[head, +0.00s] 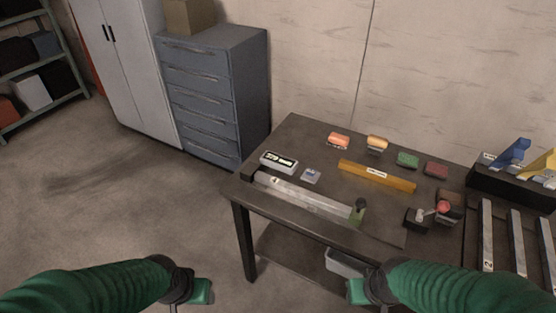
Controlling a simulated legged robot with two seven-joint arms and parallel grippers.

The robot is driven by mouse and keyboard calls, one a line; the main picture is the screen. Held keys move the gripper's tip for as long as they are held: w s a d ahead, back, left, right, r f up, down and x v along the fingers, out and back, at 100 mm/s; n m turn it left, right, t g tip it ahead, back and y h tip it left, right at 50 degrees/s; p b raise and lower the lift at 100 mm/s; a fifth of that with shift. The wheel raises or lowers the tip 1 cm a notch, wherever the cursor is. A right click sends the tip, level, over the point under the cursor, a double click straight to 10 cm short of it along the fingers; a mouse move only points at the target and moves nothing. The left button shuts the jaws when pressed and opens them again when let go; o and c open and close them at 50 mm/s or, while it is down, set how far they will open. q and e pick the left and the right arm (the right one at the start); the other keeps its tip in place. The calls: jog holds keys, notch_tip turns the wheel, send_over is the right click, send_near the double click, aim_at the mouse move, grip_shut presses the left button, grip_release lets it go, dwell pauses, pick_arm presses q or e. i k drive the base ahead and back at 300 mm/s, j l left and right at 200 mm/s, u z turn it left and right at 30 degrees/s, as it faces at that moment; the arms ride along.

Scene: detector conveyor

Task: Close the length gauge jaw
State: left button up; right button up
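The length gauge (303,196) is a pale metal rail lying along the front left part of the dark table. A dark block stands at its left end. Its jaw (358,212), a small green piece with a dark knob, stands at the right end, well apart from the left block. A display box (278,161) with a lit readout sits behind the left end. My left gripper (202,292) is low in front of the table, away from the gauge. My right gripper (357,291) is below the jaw in the picture, apart from it. The finger gaps are not clear.
A yellow bar (376,177) and several small coloured blocks lie behind the gauge on the table (310,133). A dark box with a red button (444,207) stands right of the jaw. Metal rails (518,240) are at far right. A bin (345,264) sits below.

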aim_at(357, 214)
jog(key=i+l+u, duration=0.7)
jog(key=l, duration=0.2)
jog(key=k+j, duration=0.05)
